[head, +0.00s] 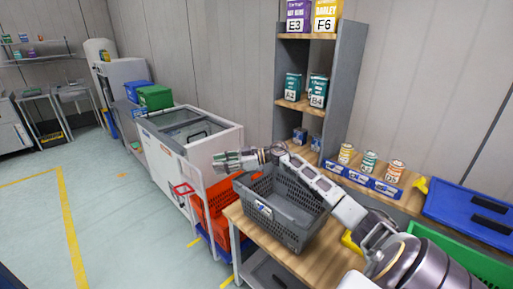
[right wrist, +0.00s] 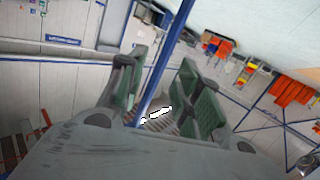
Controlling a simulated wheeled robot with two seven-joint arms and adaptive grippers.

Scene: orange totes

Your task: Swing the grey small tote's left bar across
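The grey small tote (head: 284,228) stands on the wooden table, open side up, with a white and blue label on its near wall. Its left bar cannot be told apart from the rim at this size. My right arm crosses over the tote from the lower right. My right gripper (head: 224,161) is beyond the tote's far left rim, above it and pointing left. In the right wrist view its two green-padded fingers (right wrist: 168,95) stand apart with nothing visibly gripped. A thin blue bar shows between them there; I cannot tell whether they touch it. My left gripper is not in view.
Orange totes (head: 217,205) stand left of the table, beside a white chest freezer (head: 190,150). A shelf tower (head: 344,85) and a blue rack of cans (head: 362,178) stand behind.

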